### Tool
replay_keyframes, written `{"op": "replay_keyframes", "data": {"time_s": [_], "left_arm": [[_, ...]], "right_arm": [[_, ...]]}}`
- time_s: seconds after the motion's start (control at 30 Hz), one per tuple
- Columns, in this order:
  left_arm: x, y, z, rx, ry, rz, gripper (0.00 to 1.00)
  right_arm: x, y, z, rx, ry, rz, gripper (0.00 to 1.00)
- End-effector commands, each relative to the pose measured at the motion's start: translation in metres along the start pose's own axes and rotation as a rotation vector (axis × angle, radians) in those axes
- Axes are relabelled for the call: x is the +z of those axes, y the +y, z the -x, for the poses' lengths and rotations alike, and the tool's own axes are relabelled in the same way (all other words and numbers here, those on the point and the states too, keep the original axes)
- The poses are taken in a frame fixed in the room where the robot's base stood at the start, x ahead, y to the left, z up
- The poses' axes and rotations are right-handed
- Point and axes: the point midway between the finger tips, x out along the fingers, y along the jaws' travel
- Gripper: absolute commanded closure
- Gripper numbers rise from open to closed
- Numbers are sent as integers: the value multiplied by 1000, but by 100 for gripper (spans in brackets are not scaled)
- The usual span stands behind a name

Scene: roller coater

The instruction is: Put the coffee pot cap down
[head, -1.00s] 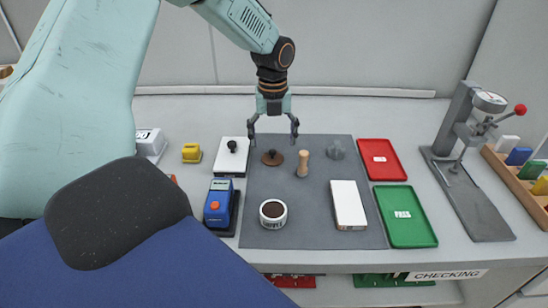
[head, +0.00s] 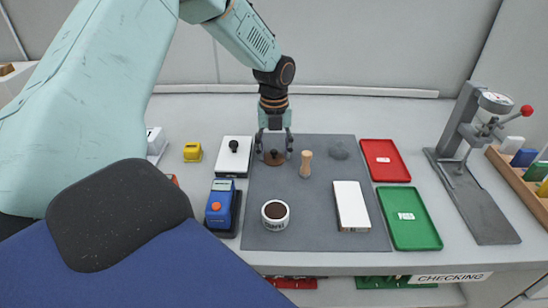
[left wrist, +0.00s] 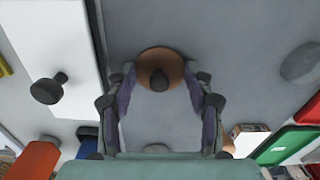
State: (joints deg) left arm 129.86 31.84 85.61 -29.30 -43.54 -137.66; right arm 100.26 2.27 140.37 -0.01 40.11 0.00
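The coffee pot cap, a round brown disc with a dark knob (head: 274,158), lies on the grey mat in the head view. It also shows near the top middle of the left wrist view (left wrist: 146,68). My left gripper (head: 274,152) points down over the cap, its fingers spread to either side of it. In the left wrist view the fingertips (left wrist: 160,72) stand apart near the disc's left and right edges; I cannot tell whether they touch it. My right gripper is not in view.
On the grey mat (head: 290,190) are a wooden peg-like piece (head: 306,164), a white cup (head: 275,223), a white block (head: 350,205) and a dim grey shape (head: 339,150). A black-knobbed white box (head: 232,165) stands left. Red (head: 385,172) and green trays (head: 424,230) lie right.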

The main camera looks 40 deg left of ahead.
Motion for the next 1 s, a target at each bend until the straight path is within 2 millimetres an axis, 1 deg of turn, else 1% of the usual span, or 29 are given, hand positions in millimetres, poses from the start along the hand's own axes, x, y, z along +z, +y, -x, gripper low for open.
{"op": "replay_keyframes", "data": {"time_s": [0.07,0.1,0.17,0.2,0.4,0.63,0.67,0.83,0.93,1.0], "left_arm": [[0,0,0,2,1,-1,59],[0,1,-1,2,1,-1,61],[-1,1,-1,2,2,-1,67],[-1,1,-1,2,2,-1,73],[0,0,-1,2,1,-1,89],[0,1,-1,2,1,-1,91],[0,1,-1,2,1,-1,94],[0,0,0,1,0,-1,94],[0,0,9,-1,-1,-1,94],[0,0,21,-2,-1,-1,94]], "right_arm": [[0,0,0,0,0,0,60],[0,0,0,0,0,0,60],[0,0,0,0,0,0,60],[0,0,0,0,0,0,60],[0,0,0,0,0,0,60],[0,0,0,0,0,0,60],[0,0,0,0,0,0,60],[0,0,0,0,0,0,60],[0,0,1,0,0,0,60],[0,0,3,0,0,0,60]]}}
